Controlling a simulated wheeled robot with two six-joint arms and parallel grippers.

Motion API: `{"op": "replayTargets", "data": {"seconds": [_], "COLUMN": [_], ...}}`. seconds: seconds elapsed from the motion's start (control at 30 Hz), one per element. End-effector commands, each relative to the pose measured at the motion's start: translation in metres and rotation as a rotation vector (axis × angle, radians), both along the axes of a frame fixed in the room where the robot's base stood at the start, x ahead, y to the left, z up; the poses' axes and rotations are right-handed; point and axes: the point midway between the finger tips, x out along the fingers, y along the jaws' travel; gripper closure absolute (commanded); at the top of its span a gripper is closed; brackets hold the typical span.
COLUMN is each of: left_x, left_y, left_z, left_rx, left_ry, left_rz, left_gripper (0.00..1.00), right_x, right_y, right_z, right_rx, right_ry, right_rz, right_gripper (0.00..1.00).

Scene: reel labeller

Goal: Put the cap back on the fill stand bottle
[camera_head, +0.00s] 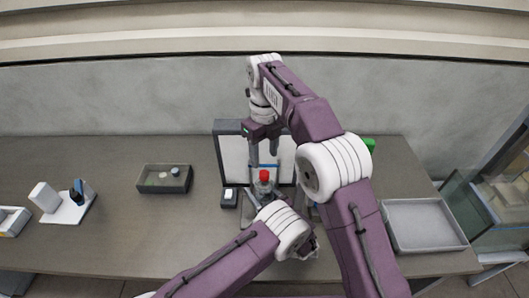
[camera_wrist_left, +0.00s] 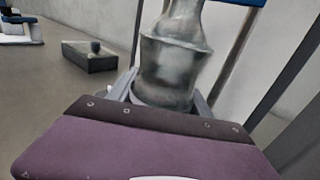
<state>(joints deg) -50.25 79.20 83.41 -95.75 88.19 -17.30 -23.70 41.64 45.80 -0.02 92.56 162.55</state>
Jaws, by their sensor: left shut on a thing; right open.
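The bottle (camera_wrist_left: 175,60), grey and translucent, stands upright in the left wrist view, its top cut off by the picture edge. In the head view a red cap-like top (camera_head: 264,175) shows at the bottle's upper end; whether it is seated fully I cannot tell. My left gripper (camera_wrist_left: 163,98) is shut around the bottle's body; in the head view my wrist hides most of this grip. My right gripper (camera_head: 264,148) is open, points down and hangs above the red top, apart from it. The fill stand (camera_head: 231,150), a dark frame with a pale panel and blue bar, is behind the bottle.
A dark tray (camera_head: 148,188) with small round pieces lies left of the stand. A small dark box (camera_head: 229,203) is beside the stand. A white device (camera_head: 45,197) is farther left. A grey tray (camera_head: 423,248) and a green thing (camera_head: 368,145) are right. The left front table is clear.

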Motion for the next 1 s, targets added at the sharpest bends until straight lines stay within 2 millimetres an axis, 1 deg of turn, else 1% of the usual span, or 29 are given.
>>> {"op": "replayTargets", "data": {"seconds": [0.1,0.37,0.4,0.47,0.5,0.83,0.93,1.0], "left_x": [0.0,0.0,0.0,0.0,0.0,-0.002,-0.012,-0.023], "left_y": [0.0,0.0,0.0,0.0,0.0,-0.002,-0.009,-0.017], "left_z": [0.0,0.0,0.0,0.0,0.0,0.0,0.0,0.0], "left_rx": [0.001,0.001,0.001,0.001,0.001,0.0,0.001,0.001], "left_ry": [-0.001,-0.001,-0.001,-0.001,-0.001,0.0,-0.001,-0.001], "left_rz": [0.0,0.0,0.0,0.0,0.0,-0.001,-0.003,-0.004], "left_gripper": [1.0,1.0,0.39,0.23,0.17,0.17,0.17,0.17], "right_x": [0.0,-0.001,-0.001,0.0,0.0,0.0,0.0,0.0], "right_y": [0.0,0.0,0.0,0.0,0.0,0.0,0.0,0.0], "right_z": [0.009,0.011,0.011,0.011,0.011,0.011,0.01,0.008], "right_rx": [0.001,0.0,0.0,0.0,0.0,0.0,0.0,0.0], "right_ry": [-0.001,0.0,0.0,0.0,0.0,0.0,0.0,0.0], "right_rz": [0.0,0.0,0.0,0.0,0.0,0.0,0.0,0.0], "right_gripper": [0.48,0.48,0.48,0.48,0.48,0.48,0.48,0.48]}}
